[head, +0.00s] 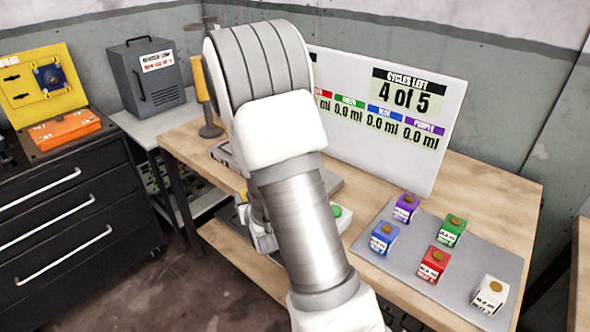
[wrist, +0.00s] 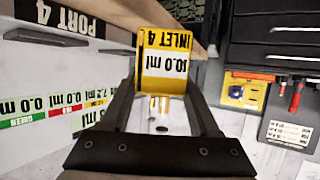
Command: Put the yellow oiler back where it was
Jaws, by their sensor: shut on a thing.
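In the wrist view, my gripper (wrist: 164,88) is shut on a yellow block (wrist: 145,80), which I take for the yellow oiler. It carries a white label that reads upside down as 10.0 ml, under a yellow INLET 4 strip. In the head view my arm hides most of the gripper and the held block. On the grey mat (head: 400,262) at the right of the bench stand the purple oiler (head: 405,208), green oiler (head: 448,231), blue oiler (head: 384,238), red oiler (head: 432,263) and white oiler (head: 489,294).
A white board (head: 420,120) stands behind the mat and reads 4 of 5 cycles left. A green button (head: 337,212) shows beside my arm. At left are a lever with a yellow handle (head: 201,80), a grey box (head: 147,75) and a black drawer cabinet (head: 70,205).

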